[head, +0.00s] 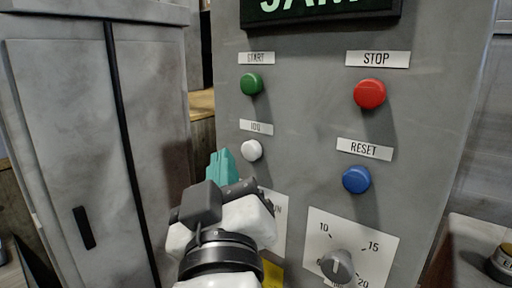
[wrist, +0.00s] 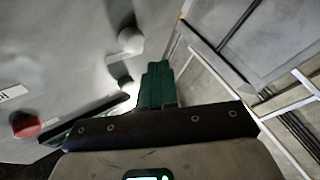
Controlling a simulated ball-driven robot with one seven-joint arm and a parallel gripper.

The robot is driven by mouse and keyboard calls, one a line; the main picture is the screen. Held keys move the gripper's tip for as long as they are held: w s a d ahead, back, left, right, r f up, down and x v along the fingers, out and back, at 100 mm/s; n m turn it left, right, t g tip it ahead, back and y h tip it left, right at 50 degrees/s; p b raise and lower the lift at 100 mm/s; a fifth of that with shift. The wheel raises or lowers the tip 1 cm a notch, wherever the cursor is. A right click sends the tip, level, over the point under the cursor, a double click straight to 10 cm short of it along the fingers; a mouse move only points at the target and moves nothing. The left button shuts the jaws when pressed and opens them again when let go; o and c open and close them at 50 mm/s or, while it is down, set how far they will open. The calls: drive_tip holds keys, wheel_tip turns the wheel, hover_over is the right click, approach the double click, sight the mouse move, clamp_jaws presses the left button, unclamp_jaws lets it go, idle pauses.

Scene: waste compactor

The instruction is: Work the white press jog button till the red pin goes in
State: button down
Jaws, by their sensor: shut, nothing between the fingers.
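The white jog button (head: 251,150) sits on the grey panel (head: 305,105) under a small label, below the green START button (head: 251,84). My gripper (head: 222,160), with teal fingers, is just left of the white button in the head view. In the wrist view the fingers (wrist: 157,72) are shut together and empty. A white button (wrist: 130,40) shows up and left of the fingertips there, with a visible gap in the picture. I cannot tell the exact depth gap to it. I do not make out a red pin in either view.
The red STOP button (head: 369,94), blue RESET button (head: 356,180) and a knob (head: 337,266) are on the panel's right side. A lit display (head: 320,12) is cut off at the top. A grey cabinet (head: 90,150) stands left, across a gap.

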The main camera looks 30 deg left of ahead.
drive_tip(key=shift+w, duration=0.7)
drive_tip(key=shift+w, duration=0.15)
idle(1.5)
drive_tip(key=shift+w+d, duration=0.1)
drive_tip(key=shift+w, duration=0.2)
drive_tip(key=shift+w+p, duration=0.35)
drive_tip(key=shift+w, duration=0.2)
idle(2.5)
drive_tip(key=shift+s, duration=0.95)
drive_tip(key=shift+s+a+b, duration=0.2)
drive_tip(key=shift+s+b, duration=0.3)
drive_tip(key=shift+s, duration=2.05)
